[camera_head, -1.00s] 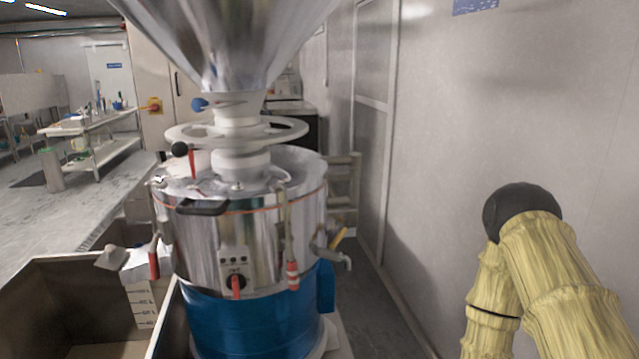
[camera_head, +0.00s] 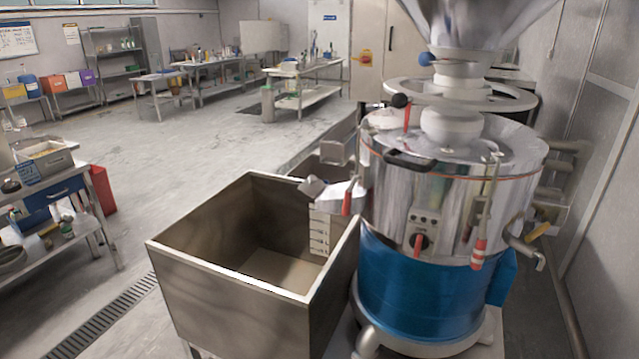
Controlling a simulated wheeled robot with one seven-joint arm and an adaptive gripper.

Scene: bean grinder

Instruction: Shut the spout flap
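The grinder (camera_head: 450,210) stands at the right, with a polished steel upper drum and a blue lower drum. Its spout (camera_head: 338,190) sticks out from the left side of the drum over a steel bin. A small grey metal plate at the spout's outer end, which looks like the flap (camera_head: 312,187), sits tilted outward. A red-handled lever (camera_head: 346,201) hangs beside the spout. The spout's mouth is turned away, and how far the flap stands open is hard to tell. My gripper is not in view.
An open steel bin (camera_head: 230,297) stands under and left of the spout. A steel hopper (camera_head: 480,22) rises above the grinder. A wall (camera_head: 610,150) closes the right side. Tables stand at the back and left, and the grey floor (camera_head: 190,155) between is clear.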

